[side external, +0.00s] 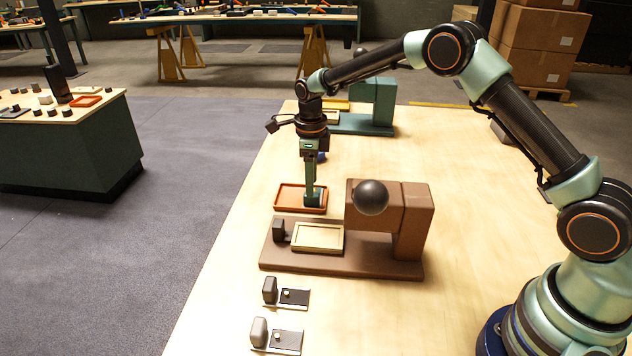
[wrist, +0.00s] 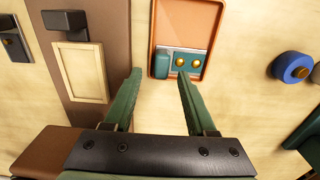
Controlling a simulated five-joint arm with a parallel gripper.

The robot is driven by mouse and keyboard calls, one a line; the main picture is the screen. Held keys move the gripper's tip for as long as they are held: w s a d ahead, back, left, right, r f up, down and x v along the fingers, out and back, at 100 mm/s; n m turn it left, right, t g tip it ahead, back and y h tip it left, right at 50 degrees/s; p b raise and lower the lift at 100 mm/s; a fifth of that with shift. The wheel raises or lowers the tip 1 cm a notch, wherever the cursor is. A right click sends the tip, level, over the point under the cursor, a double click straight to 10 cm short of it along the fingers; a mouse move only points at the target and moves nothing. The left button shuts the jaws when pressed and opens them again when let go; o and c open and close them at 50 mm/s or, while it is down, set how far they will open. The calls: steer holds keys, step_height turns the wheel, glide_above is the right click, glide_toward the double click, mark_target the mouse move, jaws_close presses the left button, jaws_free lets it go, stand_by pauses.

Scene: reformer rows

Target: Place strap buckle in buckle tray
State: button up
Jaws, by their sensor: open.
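The orange-brown buckle tray (side external: 284,207) lies flat on the wooden table, and it also shows in the wrist view (wrist: 155,20). A teal strap buckle (side external: 317,200) lies inside it at its right end. In the wrist view the buckle (wrist: 161,65) is a teal block beside a plate with two brass studs, at the tray's lower end. My gripper (side external: 310,186) points down over that end. In the wrist view its jaws (wrist: 159,80) are apart, with nothing held between them. Whether a finger touches the buckle I cannot tell.
A brown press-like fixture (side external: 415,235) with a cream recessed panel stands just in front of the tray. Two grey buckle-like pieces (side external: 291,297) (side external: 283,340) lie nearer the front. A green fixture (side external: 372,100) stands behind. A blue round piece (wrist: 291,67) lies beyond the tray.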

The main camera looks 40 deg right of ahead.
steer(key=s+d+r+n+t, duration=0.1)
steer(key=s+r+n, duration=0.15)
steer(key=r, duration=0.55)
steer(key=s+r+n, duration=0.2)
steer(key=r+n, duration=0.1)
steer(key=r, duration=0.4)
steer(key=s+d+r+n+t, duration=0.1)
steer(key=s+r+n+t, duration=0.1)
steer(key=s+n, duration=0.8)
steer(key=s+d+r+n+t, duration=0.1)
steer(key=s+r+n+t, duration=0.1)
steer(key=s+n, duration=0.8)
steer(key=shift+s+d+n+t, duration=0.15)
steer(key=shift+n+t, duration=0.15)
steer(key=shift+n, duration=0.45)
